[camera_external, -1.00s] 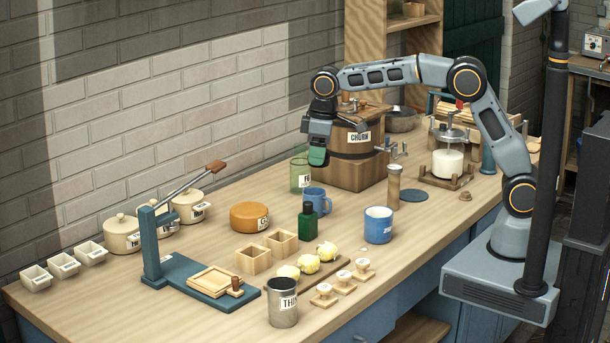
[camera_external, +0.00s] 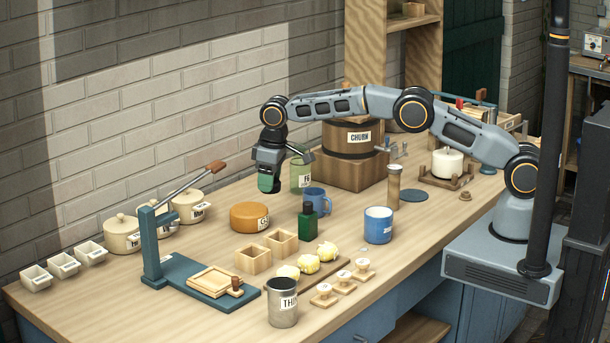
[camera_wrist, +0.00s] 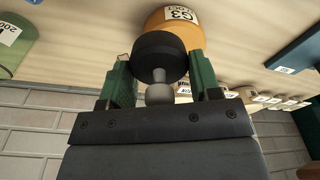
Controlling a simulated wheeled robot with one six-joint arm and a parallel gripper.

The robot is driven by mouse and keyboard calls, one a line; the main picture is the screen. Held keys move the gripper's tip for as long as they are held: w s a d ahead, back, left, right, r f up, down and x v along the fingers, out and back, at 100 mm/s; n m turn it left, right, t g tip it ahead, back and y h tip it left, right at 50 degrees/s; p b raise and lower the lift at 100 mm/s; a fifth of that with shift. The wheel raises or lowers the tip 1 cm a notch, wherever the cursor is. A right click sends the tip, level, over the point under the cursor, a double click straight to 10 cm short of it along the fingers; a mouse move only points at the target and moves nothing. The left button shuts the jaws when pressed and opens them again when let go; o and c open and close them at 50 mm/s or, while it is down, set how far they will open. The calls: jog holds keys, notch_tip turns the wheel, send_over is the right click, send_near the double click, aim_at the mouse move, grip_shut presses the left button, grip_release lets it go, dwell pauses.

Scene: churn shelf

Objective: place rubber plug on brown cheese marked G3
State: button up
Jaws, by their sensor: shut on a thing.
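My gripper (camera_external: 269,184) is shut on the rubber plug, above the table and a little behind and above the cheese. In the wrist view the plug (camera_wrist: 160,55) is a black disc with a grey knob, held between the two green fingers. In the external view the fingers hide the plug. The brown cheese (camera_external: 245,217) is an orange-brown round lying on the table, left of and below my gripper. It also shows in the wrist view (camera_wrist: 190,31) with the label G3, partly covered by the plug. Nothing lies on its visible top.
A green glass jar (camera_external: 300,174), a blue mug (camera_external: 319,202) and a dark green bottle (camera_external: 308,224) stand right of the cheese. Wooden boxes (camera_external: 254,259) stand in front of it. Cream pots (camera_external: 188,207) and a blue press (camera_external: 152,245) stand to its left.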

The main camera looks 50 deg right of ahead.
aim_at(264, 208)
jog(key=shift+w+a+f+p, duration=0.25)
jog(key=shift+w+f+p, duration=0.35)
jog(key=shift+f, duration=0.25)
jog(key=shift+f+p, duration=0.35)
jog(key=shift+f, duration=1.15)
jog(key=shift+f, duration=0.15)
jog(key=o, duration=0.9)
